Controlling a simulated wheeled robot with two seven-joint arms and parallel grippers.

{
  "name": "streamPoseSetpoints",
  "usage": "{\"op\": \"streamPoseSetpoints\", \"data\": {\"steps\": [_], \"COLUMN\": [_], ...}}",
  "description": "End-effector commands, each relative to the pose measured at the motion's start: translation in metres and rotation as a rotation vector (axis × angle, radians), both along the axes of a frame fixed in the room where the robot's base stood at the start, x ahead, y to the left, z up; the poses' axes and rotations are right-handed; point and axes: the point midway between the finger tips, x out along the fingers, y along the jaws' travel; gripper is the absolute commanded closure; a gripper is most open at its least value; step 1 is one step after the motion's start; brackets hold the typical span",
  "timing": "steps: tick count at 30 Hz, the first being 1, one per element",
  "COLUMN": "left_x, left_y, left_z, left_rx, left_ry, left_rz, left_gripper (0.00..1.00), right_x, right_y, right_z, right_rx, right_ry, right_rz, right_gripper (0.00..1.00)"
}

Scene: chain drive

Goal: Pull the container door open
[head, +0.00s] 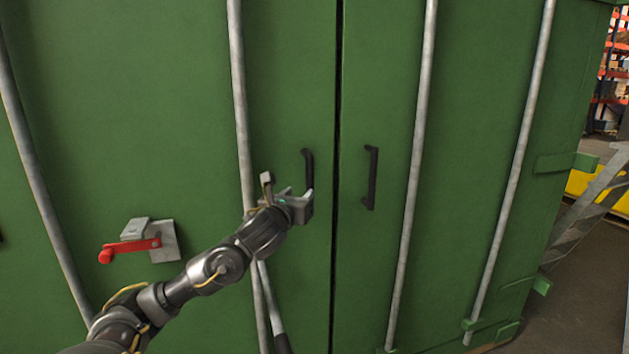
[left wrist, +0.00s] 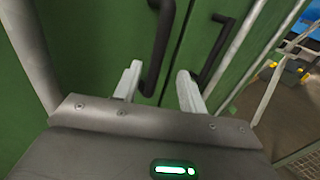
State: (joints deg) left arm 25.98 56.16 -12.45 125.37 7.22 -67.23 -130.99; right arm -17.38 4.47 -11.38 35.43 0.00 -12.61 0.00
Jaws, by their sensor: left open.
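The green container has a left door (head: 120,90) and a right door (head: 385,90), with a narrow dark seam between them. The doors look closed. A black left handle (head: 308,165) and a black right handle (head: 371,178) flank the seam. My left gripper (head: 288,188) is open in front of the left door, at the lower end of the left handle. In the left wrist view the left handle (left wrist: 161,45) appears between the fingertips (left wrist: 158,80); I cannot tell whether they touch it. The right handle (left wrist: 213,50) lies beyond the right finger. My right gripper is out of view.
A red lever (head: 132,246) on a grey latch plate sits on the left door at lower left. Vertical grey rods (head: 410,180) run along both doors. At right are bare floor (head: 575,285), a grey metal frame (head: 590,210) and shelving behind.

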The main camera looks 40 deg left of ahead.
Motion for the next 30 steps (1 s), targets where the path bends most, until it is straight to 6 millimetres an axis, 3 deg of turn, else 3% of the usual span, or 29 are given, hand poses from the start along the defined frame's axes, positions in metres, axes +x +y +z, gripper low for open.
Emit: {"op": "streamPoseSetpoints", "data": {"steps": [6,15,21,30], "left_x": [0.033,0.082,0.096,0.097], "left_y": [0.013,0.03,0.035,0.036], "left_z": [0.004,0.003,0.001,0.0], "left_rx": [-0.006,-0.004,-0.003,-0.001], "left_ry": [0.001,0.001,0.001,0.001], "left_rz": [0.003,0.0,-0.002,-0.003], "left_gripper": [0.58,0.58,0.58,0.58], "right_x": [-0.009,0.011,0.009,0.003], "right_y": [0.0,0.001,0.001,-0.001], "right_z": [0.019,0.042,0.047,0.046], "right_rx": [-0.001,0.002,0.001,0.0], "right_ry": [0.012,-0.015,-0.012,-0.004], "right_rz": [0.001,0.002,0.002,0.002], "right_gripper": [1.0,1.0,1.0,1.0]}}
